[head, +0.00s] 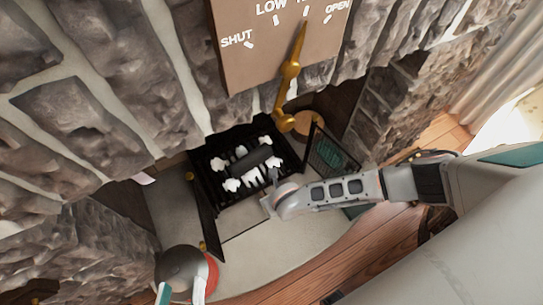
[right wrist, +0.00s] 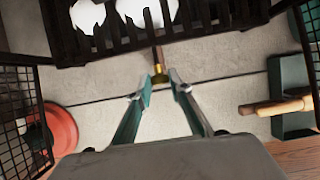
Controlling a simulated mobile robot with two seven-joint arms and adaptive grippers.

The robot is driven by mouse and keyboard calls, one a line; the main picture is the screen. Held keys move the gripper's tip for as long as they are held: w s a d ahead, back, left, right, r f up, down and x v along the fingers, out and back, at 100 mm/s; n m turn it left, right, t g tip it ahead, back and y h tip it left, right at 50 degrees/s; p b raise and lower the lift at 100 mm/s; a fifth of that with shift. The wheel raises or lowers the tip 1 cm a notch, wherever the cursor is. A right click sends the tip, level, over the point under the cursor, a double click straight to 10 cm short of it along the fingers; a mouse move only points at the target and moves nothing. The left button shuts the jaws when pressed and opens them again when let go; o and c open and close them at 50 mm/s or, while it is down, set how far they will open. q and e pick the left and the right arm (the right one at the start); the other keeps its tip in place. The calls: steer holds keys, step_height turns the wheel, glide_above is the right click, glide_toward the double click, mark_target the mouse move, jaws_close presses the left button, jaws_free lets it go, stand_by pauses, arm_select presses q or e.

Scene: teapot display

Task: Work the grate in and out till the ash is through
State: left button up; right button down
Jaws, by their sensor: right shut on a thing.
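The black slatted grate (head: 213,163) sits in the stone fireplace with white lumps (head: 233,184) and a dark log-like piece on it. Its front bars (right wrist: 225,28) span the top of the right wrist view. A short brass-and-wood handle (right wrist: 158,68) sticks out from the grate toward me. My right gripper (right wrist: 164,84) is shut on the handle's end; it also shows in front of the grate in the head view (head: 272,200). Ash under the grate cannot be made out. My left gripper (head: 182,283) is at the bottom edge, its fingers apart, over a grey, domed object.
Mesh doors (head: 325,153) stand open on both sides of the grate. The grey domed object (head: 178,264) has a red part beside it. A green tray (right wrist: 288,88) with a wooden-handled tool (right wrist: 277,106) lies right. Above, a brass lever (head: 289,72) crosses a board marked SHUT, LOW, OPEN.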

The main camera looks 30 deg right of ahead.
mark_target(264, 192)
steer(key=w, duration=0.3)
steer(key=shift+a+f, duration=0.1)
steer(key=shift+w, duration=0.45)
steer(key=c, duration=1.8)
jaws_free()
steer(key=shift+c, duration=0.2)
steer(key=shift+v, duration=3.8)
steer(key=shift+w, duration=0.1)
